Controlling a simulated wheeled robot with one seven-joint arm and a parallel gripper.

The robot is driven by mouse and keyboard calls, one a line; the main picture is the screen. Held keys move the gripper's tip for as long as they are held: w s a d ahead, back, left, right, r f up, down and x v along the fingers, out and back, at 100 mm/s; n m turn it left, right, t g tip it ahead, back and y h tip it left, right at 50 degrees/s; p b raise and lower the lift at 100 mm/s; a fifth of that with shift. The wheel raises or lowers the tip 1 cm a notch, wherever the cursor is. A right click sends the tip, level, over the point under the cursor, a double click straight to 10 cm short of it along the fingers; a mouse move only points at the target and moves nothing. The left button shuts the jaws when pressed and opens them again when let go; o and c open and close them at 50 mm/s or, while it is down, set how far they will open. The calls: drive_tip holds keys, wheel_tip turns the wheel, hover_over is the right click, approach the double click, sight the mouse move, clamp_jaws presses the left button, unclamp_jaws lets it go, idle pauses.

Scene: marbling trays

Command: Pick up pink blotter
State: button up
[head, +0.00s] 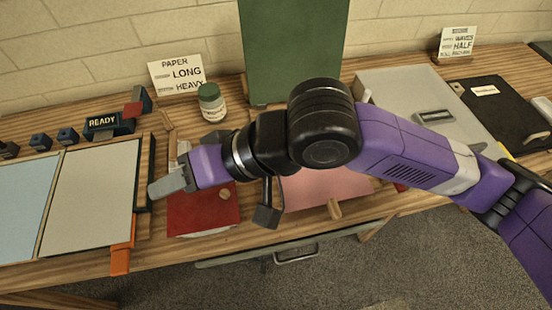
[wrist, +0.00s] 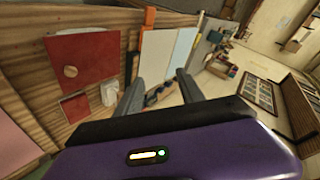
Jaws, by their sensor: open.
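The pink blotter (head: 325,187) lies on the wooden bench right of the red blotter, partly hidden behind my arm. A small wooden knob (head: 334,208) sits near its front edge. In the wrist view, a pink surface (wrist: 14,142), likely the same blotter, shows at the left edge. My gripper (head: 165,187) is left of the pink blotter, beside the left side of the red blotter, and points left. In the wrist view my gripper (wrist: 160,84) has its two fingers apart with nothing between them.
A red blotter (head: 195,213) with a wooden knob lies near my gripper. Pale trays (head: 92,190) are at left, with an orange strip (head: 121,260) beside them. A jar (head: 211,102), a paper sign (head: 177,76) and a green board (head: 290,50) stand behind. A grey panel (head: 395,85) is at right.

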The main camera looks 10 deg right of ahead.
drive_tip(key=d+f+m+h, duration=0.1)
drive_tip(key=d+f+h, duration=0.3)
drive_tip(key=d+f, duration=0.4)
drive_tip(key=m+g+h, duration=0.3)
drive_tip(key=h, duration=0.3)
hover_over(336, 209)
drive_tip(key=f, duration=0.3)
drive_tip(key=shift+w+a+f, duration=0.25)
drive_tip(key=shift+a, duration=0.15)
drive_tip(key=shift+s+d+f, duration=0.1)
drive_tip(key=shift+d+f, duration=0.15)
drive_tip(key=shift+f, duration=0.25)
drive_tip(key=shift+s+d+f, duration=0.1)
drive_tip(key=shift+d+f, duration=0.15)
drive_tip(key=shift+f, duration=0.25)
drive_tip(key=shift+f+p, duration=0.45)
drive_tip(key=shift+f, duration=2.5)
drive_tip(key=shift+a, duration=0.1)
clamp_jaws()
